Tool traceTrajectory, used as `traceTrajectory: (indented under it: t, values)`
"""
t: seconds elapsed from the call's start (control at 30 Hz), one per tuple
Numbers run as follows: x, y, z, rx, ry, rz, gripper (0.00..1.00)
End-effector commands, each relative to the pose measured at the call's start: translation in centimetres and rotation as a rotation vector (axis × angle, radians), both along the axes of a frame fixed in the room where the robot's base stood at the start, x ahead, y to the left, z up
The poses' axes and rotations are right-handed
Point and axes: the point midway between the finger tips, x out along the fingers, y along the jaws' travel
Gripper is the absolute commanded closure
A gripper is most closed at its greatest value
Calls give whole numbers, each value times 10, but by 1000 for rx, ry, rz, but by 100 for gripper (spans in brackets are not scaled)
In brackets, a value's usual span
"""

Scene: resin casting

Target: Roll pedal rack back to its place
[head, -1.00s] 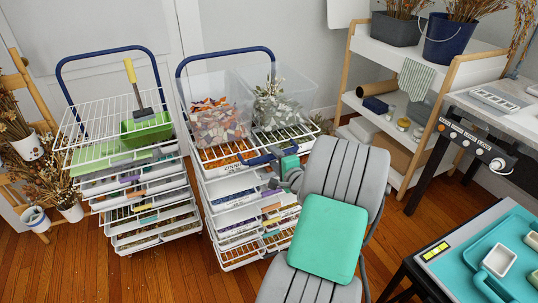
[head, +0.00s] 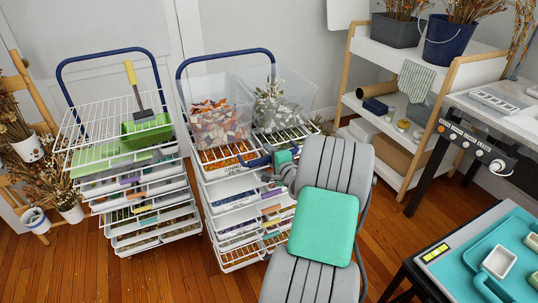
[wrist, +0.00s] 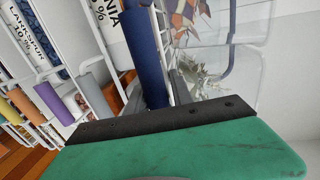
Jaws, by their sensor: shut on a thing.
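The petal rack is a white wire trolley (head: 234,220) with several drawers and a tall blue rear handle (head: 225,53). It stands upright in the middle of the head view. Its top basket carries two clear bins, one with orange and white petals (head: 215,128), one with pale leaves and flowers (head: 272,112). My gripper (head: 281,158) is at the rack's near right corner, shut on its lower blue front bar (head: 258,161). In the wrist view the blue bar (wrist: 147,60) runs down behind the dark jaw edge (wrist: 165,121); the grasp itself is hidden.
A similar rack (head: 150,205) with a green bin (head: 146,131) stands close on the left. A wooden-sided shelf (head: 400,95) is at the back right. A worktable with a teal tray (head: 478,262) is at the right front. Bare floor lies left of centre in front.

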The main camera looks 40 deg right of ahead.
Motion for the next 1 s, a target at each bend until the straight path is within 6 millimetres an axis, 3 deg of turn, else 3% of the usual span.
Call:
traceTrajectory:
  t: [1.0]
  values:
    - [-3,3,-10,12,17,1,100]
